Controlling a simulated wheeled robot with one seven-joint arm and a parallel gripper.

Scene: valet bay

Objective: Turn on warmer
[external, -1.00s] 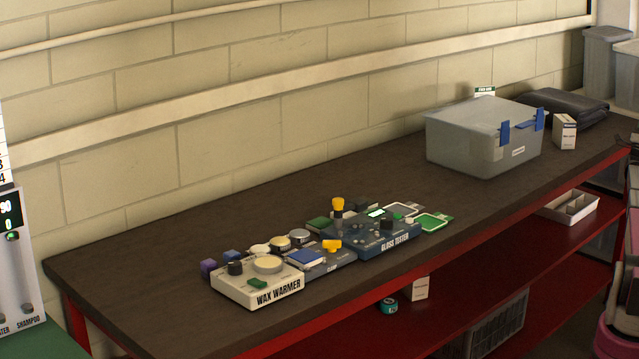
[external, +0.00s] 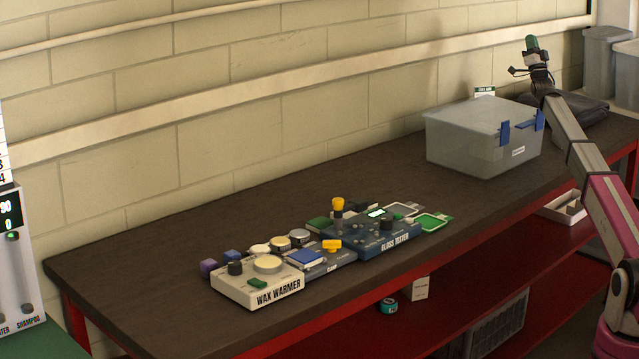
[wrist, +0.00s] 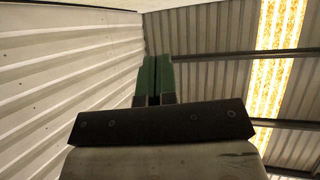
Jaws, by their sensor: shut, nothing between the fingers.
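The wax warmer (external: 258,287) is a white box at the front left of the dark bench. On its top are a black knob (external: 235,268), a round cream disc (external: 268,264) and a green rocker or button (external: 257,283). My gripper (external: 532,42) is raised high at the right, above the far end of the bench and far from the warmer. Its green fingers point up. In the wrist view the fingers (wrist: 154,78) are together with nothing between them, against the roof and wall.
A blue gloss tester (external: 372,237) and a clamp device (external: 318,258) stand right of the warmer. A clear lidded bin (external: 470,142) with blue latches stands farther right. Bare bench top (external: 200,215) lies behind the devices. A red shelf (external: 450,312) runs below.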

